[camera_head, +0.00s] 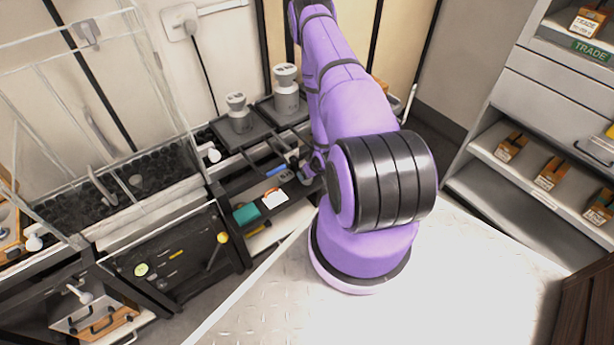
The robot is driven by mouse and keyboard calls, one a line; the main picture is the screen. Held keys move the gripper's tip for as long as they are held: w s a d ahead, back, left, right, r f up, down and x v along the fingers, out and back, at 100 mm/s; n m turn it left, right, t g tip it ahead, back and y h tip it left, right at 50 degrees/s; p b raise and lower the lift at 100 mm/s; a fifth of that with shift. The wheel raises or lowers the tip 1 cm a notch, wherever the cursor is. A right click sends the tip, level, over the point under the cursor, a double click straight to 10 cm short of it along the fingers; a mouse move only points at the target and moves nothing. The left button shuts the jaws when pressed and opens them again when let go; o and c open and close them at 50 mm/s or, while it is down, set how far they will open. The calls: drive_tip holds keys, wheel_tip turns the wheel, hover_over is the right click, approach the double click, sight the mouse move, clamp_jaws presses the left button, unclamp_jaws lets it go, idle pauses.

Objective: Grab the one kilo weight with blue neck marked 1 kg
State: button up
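Two silver-grey weights with knobbed tops stand on dark square trays at the back of the bench: a smaller one (238,114) on the left and a taller one (286,90) to its right. Their markings are too small to read, and I see no clear blue neck on either. My purple arm rises just right of the taller weight. Small purple and dark parts of my arm's end show low beside the shelf, partly hidden behind my arm. My gripper's fingers cannot be made out clearly, nor whether they hold anything.
A clear-walled enclosure (95,110) stands at the left. A shelf below the weights holds a green block (246,213), a white-and-orange item (274,198) and a small blue item (276,169). A grey shelf unit (550,130) with orange-brown items stands at the right.

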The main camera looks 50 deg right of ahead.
drive_tip(key=shift+w+d, duration=0.2)
drive_tip(key=shift+w, duration=0.55)
drive_tip(key=shift+w+d+f, duration=0.1)
drive_tip(key=shift+w+f, duration=0.25)
drive_tip(key=shift+f, duration=0.15)
drive_tip(key=shift+c, duration=0.2)
clamp_jaws()
drive_tip(key=shift+r, duration=0.1)
